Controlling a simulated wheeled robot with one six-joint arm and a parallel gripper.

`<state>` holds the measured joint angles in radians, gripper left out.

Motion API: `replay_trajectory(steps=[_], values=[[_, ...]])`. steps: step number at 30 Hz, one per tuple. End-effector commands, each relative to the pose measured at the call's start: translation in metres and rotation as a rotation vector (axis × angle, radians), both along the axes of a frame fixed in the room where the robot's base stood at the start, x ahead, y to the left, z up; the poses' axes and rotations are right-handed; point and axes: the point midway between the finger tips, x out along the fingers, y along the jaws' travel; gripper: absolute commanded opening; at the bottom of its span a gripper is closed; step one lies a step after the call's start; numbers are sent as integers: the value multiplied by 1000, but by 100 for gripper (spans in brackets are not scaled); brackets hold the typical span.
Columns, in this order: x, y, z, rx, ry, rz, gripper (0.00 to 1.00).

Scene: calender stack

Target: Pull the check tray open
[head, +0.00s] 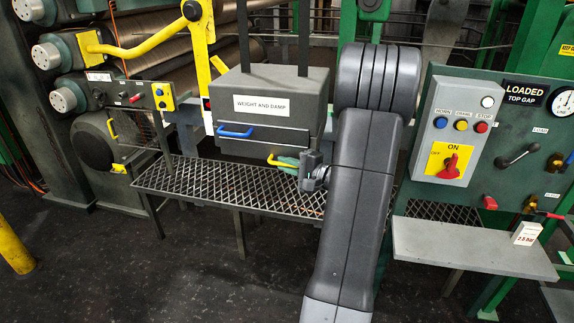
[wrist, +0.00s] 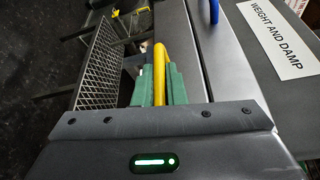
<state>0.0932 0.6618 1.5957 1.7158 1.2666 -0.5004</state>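The grey box (head: 270,92) marked WEIGHT AND DAMP stands above the mesh platform. Its front has a blue handle (head: 236,131) and, lower down to the right, a yellow handle (head: 275,161). No label that says check tray is readable, so I cannot tell from the pictures which front is the tray's. My gripper (head: 288,163) is at the yellow handle. In the wrist view the yellow handle (wrist: 159,62) lies between its two green finger pads, which touch it on both sides. The pads hide part of the handle. The front appears closed against the box.
The mesh platform (head: 225,185) runs below the box. A yellow lever arm (head: 150,45) and rollers are at upper left. A green control panel (head: 500,140) with a grey shelf (head: 470,250) stands at the right. The dark floor in front is clear.

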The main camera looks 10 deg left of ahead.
Motion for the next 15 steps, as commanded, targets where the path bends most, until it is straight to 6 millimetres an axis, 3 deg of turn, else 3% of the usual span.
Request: replay_trajectory(steps=[8, 15], values=[[-8, 0, -2, 0, -1, 0, 0], [-46, 1, -5, -1, -3, -1, 0]])
